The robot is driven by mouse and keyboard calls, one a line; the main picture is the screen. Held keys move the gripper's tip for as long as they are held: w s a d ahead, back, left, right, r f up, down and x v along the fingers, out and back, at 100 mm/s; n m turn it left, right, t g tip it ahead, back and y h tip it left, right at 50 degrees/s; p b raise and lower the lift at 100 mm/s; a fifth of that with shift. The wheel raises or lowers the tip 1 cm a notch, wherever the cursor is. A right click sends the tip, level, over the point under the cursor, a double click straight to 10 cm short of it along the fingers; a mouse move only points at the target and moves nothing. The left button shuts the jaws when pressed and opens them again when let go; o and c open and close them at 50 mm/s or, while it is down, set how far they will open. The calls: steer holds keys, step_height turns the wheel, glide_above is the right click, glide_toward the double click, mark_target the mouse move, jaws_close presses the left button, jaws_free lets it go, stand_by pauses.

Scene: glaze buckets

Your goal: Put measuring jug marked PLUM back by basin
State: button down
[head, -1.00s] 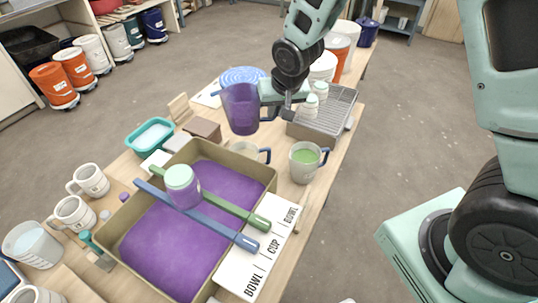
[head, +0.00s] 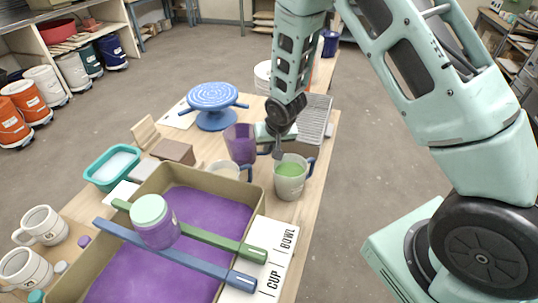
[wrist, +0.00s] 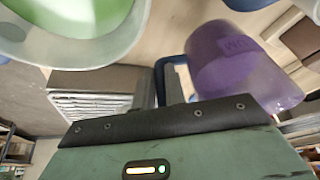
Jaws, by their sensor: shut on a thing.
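The translucent purple measuring jug (head: 240,143) is beside my gripper (head: 270,149), low over the table behind the basin. In the wrist view the jug (wrist: 236,68) shows part of its marking, with letters ending in "UM". My gripper (wrist: 171,82) is shut on the jug's dark handle. The basin (head: 260,196) is tan and holds purple glaze. I cannot tell whether the jug's base touches the table.
A blue banding wheel (head: 212,97) stands behind.

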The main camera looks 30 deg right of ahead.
steer(key=shift+f+p, duration=0.3)
steer(key=shift+f, duration=1.6)
steer(key=shift+f, duration=0.1)
steer(key=c, duration=1.9)
jaws_free()
steer(key=shift+f, duration=0.15)
steer(key=o, duration=0.4)
steer(key=shift+o, duration=0.2)
